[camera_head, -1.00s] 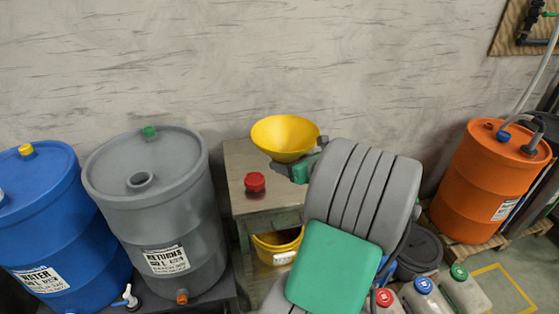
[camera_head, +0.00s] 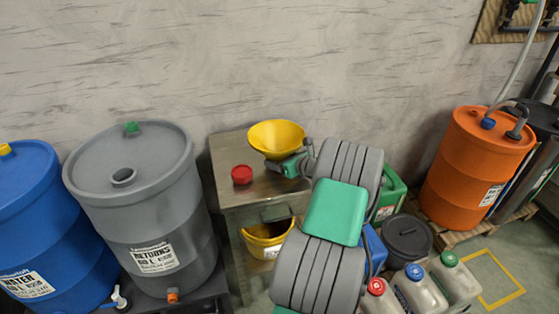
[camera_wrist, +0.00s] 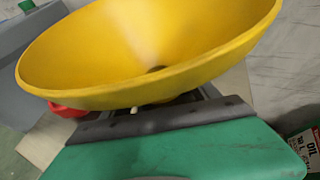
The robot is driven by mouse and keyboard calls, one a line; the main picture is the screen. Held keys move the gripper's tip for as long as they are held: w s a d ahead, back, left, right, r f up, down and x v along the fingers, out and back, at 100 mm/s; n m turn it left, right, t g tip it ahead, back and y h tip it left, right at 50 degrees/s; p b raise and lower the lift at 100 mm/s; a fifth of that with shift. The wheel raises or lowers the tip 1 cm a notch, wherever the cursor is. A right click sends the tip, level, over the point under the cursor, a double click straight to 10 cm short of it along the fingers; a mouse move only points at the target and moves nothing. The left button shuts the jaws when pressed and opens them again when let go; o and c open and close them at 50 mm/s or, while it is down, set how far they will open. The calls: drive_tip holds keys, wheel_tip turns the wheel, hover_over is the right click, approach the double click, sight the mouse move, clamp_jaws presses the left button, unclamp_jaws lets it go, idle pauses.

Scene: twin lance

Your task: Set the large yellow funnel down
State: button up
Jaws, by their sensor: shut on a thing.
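The large yellow funnel (camera_head: 277,136) is mouth-up over the right part of the small metal-topped table (camera_head: 228,160). My gripper (camera_head: 289,164) is shut on the funnel below its rim, reaching in from the right. In the wrist view the yellow bowl (camera_wrist: 150,50) fills the upper picture and hides the fingertips and most of the spout. I cannot tell whether the spout touches the tabletop.
A red cap (camera_head: 242,174) sits on the table left of the funnel. A yellow bucket (camera_head: 266,240) is under the tabletop. Grey (camera_head: 135,200) and blue (camera_head: 28,220) drums stand left, an orange drum (camera_head: 470,170) right. Several jugs (camera_head: 420,290) stand front right.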

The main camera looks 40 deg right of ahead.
drive_tip(key=o, duration=1.5)
drive_tip(key=shift+f, duration=0.15)
drive_tip(key=shift+s+r, duration=0.2)
drive_tip(key=shift+s, duration=0.05)
drive_tip(key=p+v, duration=0.1)
drive_tip(key=v, duration=1)
drive_tip(key=shift+s+a+r, duration=0.15)
drive_tip(key=shift+s+r, duration=0.05)
